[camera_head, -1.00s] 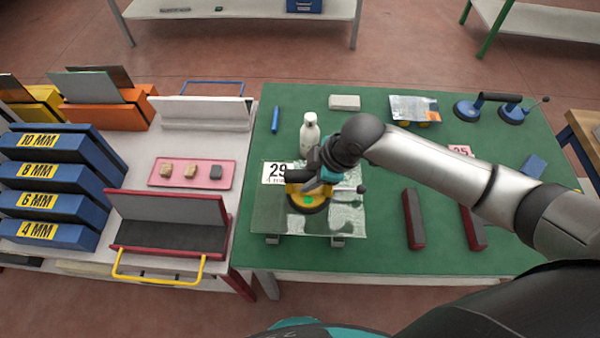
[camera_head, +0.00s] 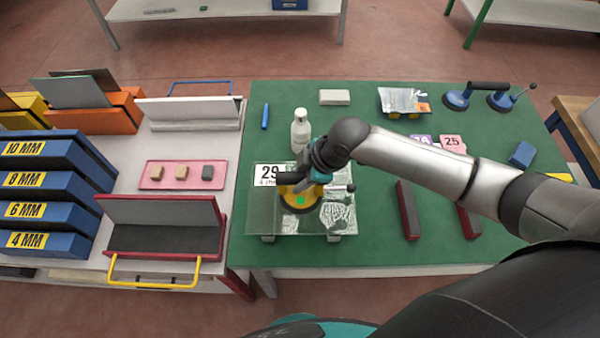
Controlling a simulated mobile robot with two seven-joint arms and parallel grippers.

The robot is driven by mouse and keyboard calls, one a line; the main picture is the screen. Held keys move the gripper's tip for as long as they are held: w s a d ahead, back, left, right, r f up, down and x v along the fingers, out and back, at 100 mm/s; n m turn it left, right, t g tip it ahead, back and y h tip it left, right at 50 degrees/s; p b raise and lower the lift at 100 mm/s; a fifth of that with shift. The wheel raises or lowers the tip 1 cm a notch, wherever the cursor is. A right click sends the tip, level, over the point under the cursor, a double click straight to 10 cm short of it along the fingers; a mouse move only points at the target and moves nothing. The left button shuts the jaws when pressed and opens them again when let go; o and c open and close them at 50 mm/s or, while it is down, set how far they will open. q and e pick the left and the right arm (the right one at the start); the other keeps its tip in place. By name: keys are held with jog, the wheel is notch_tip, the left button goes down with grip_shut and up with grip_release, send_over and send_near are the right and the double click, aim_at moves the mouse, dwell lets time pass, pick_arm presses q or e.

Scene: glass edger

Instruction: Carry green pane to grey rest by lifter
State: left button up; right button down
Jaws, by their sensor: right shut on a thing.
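The green pane (camera_head: 262,222) is a clear, faintly green glass sheet, level at the left of the green table. The yellow lifter (camera_head: 300,204), with a green spot, sits on its top face. My right gripper (camera_head: 308,180) is shut on the lifter from above; arm and lifter hide part of the pane. The grey rest (camera_head: 334,238) shows as two grey ends under the pane's front edge; the rest of it is seen only dimly. I cannot tell whether pane and rest touch. My left gripper is not in view.
A white bottle (camera_head: 300,131) stands close behind the pane. A white card marked 29 (camera_head: 268,173) is at its back left corner. Two dark red bars (camera_head: 406,211) lie to the right. A blue double-cup lifter (camera_head: 458,100) lies at the back right. The left bench holds racks (camera_head: 160,213).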

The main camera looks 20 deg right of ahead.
jog(key=shift+w+a+f+b, duration=0.1)
jog(key=shift+f+b, duration=1.3)
jog(key=shift+f, duration=0.9)
jog(key=shift+f, duration=0.4)
jog(key=shift+c, duration=2.2)
grip_release()
jog(key=shift+f, duration=0.1)
jog(key=shift+o, duration=0.2)
jog(key=shift+s+f, duration=0.2)
jog(key=shift+s, duration=0.05)
jog(key=p+v, duration=0.1)
jog(key=v, duration=1.4)
jog(key=shift+w+r+p, duration=0.15)
jog(key=shift+r+p, duration=0.15)
jog(key=shift+r, duration=0.05)
